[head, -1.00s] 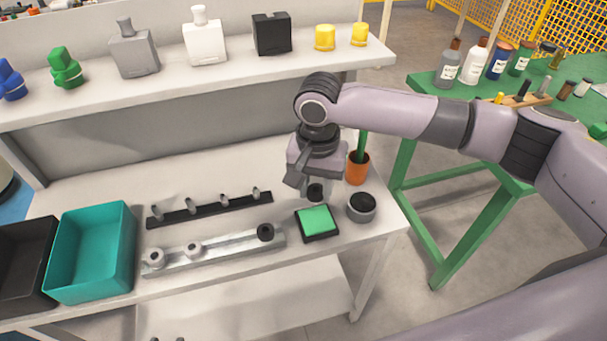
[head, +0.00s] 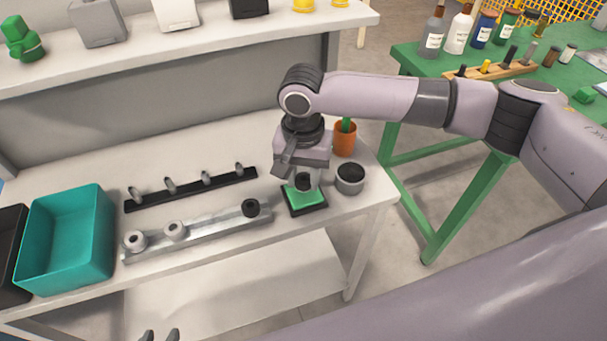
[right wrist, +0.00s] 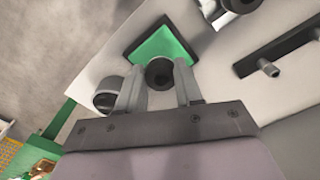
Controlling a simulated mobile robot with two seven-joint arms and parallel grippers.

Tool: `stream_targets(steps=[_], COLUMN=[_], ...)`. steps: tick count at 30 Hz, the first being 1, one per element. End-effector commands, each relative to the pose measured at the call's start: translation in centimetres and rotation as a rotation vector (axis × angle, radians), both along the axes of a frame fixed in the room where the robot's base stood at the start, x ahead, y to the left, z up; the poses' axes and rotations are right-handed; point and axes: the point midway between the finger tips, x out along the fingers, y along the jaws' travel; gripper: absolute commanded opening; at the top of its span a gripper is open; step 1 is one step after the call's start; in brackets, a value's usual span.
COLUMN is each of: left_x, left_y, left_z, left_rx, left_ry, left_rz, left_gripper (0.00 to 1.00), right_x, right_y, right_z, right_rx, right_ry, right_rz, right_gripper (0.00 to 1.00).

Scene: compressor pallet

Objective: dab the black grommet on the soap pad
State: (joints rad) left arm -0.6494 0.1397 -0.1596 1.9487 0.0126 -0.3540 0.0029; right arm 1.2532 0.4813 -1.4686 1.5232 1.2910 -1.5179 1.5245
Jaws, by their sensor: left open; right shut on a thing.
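The black grommet (head: 303,181) is held between the fingers of my right gripper (head: 303,177). In the right wrist view the grommet (right wrist: 159,74) sits between the two fingertips (right wrist: 159,82), over the green soap pad (right wrist: 178,46). In the head view the soap pad (head: 306,199), green in a dark square tray, lies right under it. The grommet is at or just above the pad; contact cannot be told for sure. My left gripper (head: 160,336) shows only its fingertips at the bottom edge, apart and empty.
A grey rail (head: 210,226) carries two pale rings and another black ring (head: 250,208). Behind it is a black bar with pegs (head: 190,190). A grey cup with dark top (head: 350,180) and an orange pot (head: 344,140) stand close by the pad. A teal bin (head: 65,245) stands left.

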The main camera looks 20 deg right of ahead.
Motion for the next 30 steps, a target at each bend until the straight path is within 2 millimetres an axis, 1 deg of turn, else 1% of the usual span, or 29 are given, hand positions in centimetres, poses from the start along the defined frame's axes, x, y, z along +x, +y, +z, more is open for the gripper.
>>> stream_targets(steps=[12, 30], left_x=[0.01, 0.02], left_y=[0.00, 0.02], left_z=[-0.03, 0.02], left_rx=[0.000, 0.000], left_ry=[0.000, -0.001], left_rz=[0.000, 0.000], left_gripper=[0.43, 0.43], right_x=[0.00, 0.03], right_y=[-0.01, 0.01], right_z=[-0.02, -0.81], right_rx=[0.000, 0.001], right_ry=[0.000, 0.000], right_rz=[-0.001, -0.001], right_gripper=[0.07, 0.07])
